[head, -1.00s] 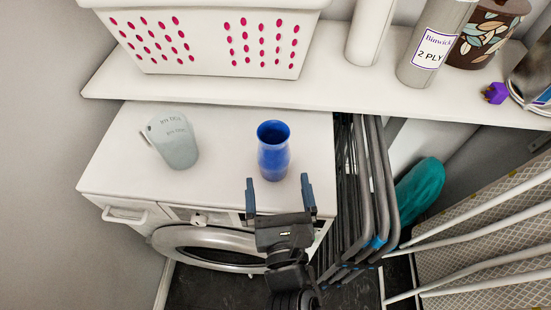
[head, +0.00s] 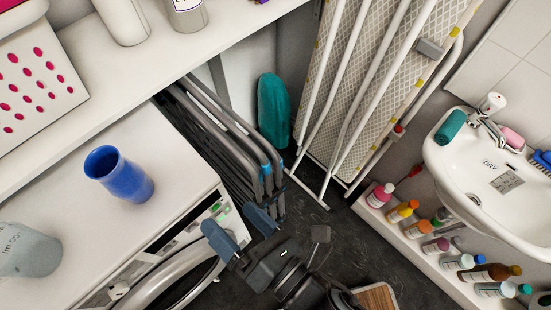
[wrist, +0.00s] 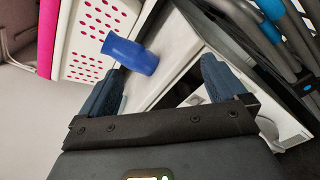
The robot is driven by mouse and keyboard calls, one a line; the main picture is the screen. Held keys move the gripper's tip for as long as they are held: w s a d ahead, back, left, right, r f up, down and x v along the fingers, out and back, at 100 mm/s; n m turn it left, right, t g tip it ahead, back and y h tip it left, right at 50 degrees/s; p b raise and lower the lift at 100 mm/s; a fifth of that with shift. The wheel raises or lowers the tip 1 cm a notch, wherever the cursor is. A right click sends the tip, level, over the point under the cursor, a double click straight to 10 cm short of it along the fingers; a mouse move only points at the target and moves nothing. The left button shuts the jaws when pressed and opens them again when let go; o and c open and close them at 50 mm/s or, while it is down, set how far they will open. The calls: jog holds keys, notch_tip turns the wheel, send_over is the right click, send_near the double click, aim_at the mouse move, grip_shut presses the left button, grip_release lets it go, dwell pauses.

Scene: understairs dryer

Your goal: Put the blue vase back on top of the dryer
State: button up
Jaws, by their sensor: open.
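The blue vase (head: 120,175) stands upright on the white top of the dryer (head: 172,214), close to its right side in the head view. It also shows in the wrist view (wrist: 130,54), beyond my fingers and apart from them. My gripper (head: 240,228) is open and empty. It is in front of the dryer's front face, to the right of and below the vase in the head view. The dryer's round door (head: 165,290) is partly hidden by the picture's edge and my gripper.
A pale grey mug (head: 28,250) stands on the dryer left of the vase. A shelf (head: 120,80) with a white basket (head: 38,85) runs behind.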

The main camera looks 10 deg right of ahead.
jog(key=s+d+r+m+h, duration=0.4)
jog(key=s+d+m, duration=0.4)
jog(key=d+m, duration=0.4)
jog(key=s+d+r+m+h, duration=0.5)
jog(key=s+d+m, duration=0.3)
jog(key=m, duration=1.3)
jog(key=d+r, duration=0.1)
jog(key=d, duration=0.3)
jog(key=shift+s, duration=0.2)
jog(key=shift+d, duration=0.1)
